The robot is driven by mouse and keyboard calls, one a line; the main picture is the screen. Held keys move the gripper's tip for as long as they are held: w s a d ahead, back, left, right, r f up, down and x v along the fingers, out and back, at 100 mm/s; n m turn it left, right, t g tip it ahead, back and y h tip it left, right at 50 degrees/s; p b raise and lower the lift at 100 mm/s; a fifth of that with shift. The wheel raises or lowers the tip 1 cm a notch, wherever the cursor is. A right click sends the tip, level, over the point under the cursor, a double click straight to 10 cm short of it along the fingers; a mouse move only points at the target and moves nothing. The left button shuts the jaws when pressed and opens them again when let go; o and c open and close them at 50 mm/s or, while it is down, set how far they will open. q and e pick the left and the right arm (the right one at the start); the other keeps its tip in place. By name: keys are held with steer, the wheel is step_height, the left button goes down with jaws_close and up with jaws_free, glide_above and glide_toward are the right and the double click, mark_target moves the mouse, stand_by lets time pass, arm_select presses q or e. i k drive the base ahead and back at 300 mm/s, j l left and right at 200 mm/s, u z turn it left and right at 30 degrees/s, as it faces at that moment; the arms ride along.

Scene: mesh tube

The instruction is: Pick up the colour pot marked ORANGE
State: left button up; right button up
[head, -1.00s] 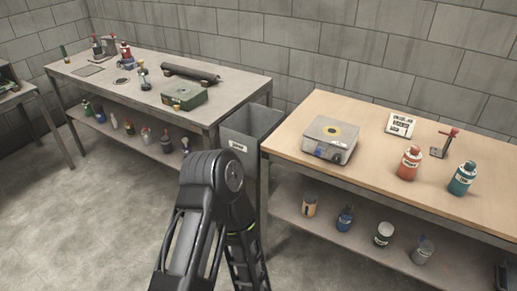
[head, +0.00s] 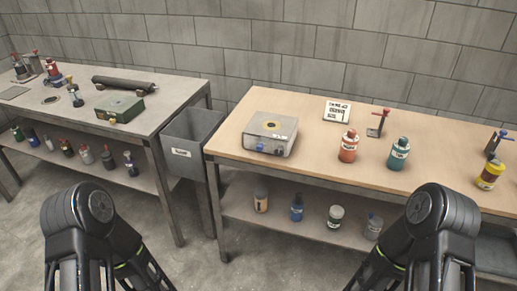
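Parts of both my arms show at the bottom, left and right, below and in front of the tables. Neither gripper can be seen, and nothing of mine touches the pots.
A grey box device (head: 270,134) and a white sign (head: 337,111) stand left of the pots. A red-handled tool (head: 378,123) stands behind them. A grey bin (head: 190,142) fills the gap beside the left metal table (head: 150,117). Several bottles stand on the lower shelves.

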mark_target(348, 147)
steer(key=i, duration=0.45)
steer(key=i+z, duration=0.15)
steer(key=z, duration=1.7)
